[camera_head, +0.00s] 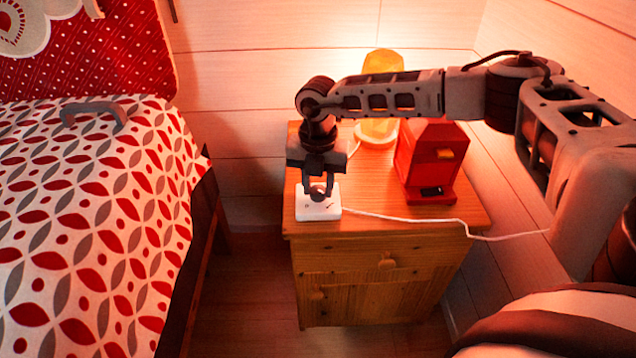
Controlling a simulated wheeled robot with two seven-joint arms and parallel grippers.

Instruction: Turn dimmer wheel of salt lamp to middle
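The salt lamp (383,62) glows yellow-orange at the back of the wooden nightstand, partly hidden behind my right arm. Its white dimmer box (318,212) lies at the nightstand's front left corner, with a white cable running off to the right. My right gripper (318,190) points down at the top of this box. Its two fingers stand on either side of a small dark round part, which looks like the dimmer wheel. The fingers cover most of the wheel, so I cannot tell whether they touch it or how it is turned. My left gripper is not in view.
A red box-like object (428,160) with a dark slot stands right of the dimmer on the nightstand (388,240). A bed (95,230) with a patterned cover is at left, bearing a grey curved object (95,110). Wooden walls close off the back and right.

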